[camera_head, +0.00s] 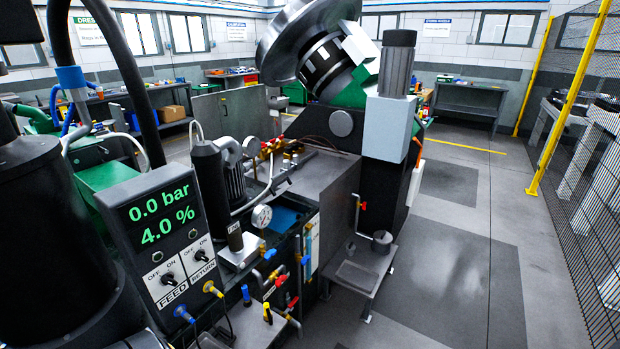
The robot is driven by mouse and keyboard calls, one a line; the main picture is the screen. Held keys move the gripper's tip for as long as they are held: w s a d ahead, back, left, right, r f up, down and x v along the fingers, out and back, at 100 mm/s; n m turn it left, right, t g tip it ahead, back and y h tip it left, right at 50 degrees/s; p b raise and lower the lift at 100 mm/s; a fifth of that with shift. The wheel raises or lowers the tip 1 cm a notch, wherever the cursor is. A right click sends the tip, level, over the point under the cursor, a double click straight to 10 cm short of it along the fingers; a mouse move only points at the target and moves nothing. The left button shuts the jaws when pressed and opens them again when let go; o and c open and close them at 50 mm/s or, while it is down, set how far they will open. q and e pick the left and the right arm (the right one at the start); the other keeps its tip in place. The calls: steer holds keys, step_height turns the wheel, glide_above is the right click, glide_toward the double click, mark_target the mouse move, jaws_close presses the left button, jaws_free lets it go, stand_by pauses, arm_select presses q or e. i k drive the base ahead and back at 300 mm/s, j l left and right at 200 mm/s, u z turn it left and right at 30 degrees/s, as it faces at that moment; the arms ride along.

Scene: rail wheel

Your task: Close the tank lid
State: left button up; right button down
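A grey metal tank-like housing (338,205) stands in the middle of the camera_head view, below the large tilted wheel. Its flat top (318,172) carries brass fittings, and a blue patch (284,219) shows low at its front left side. A grey-green upright panel (232,112) stands behind it; I cannot tell whether this is the tank lid. No part is clearly recognisable as the lid. Pumps, hoses and a pressure gauge (262,216) hide part of the housing's left side. Neither of my grippers can be made out in this view.
A control box (160,240) reading 0.0 bar and 4.0 % stands front left, with FEED and RETURN switches. Coloured valves (284,283) and pipes crowd the front. A low step (357,276) juts right. Open floor (450,260) lies right, up to a yellow-post mesh fence (568,105).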

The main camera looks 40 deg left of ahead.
mark_target(274, 195)
steer(key=i+u, duration=0.7)
steer(key=i+l+u, duration=0.3)
steer(key=k+j, duration=0.05)
steer(key=j, duration=0.05)
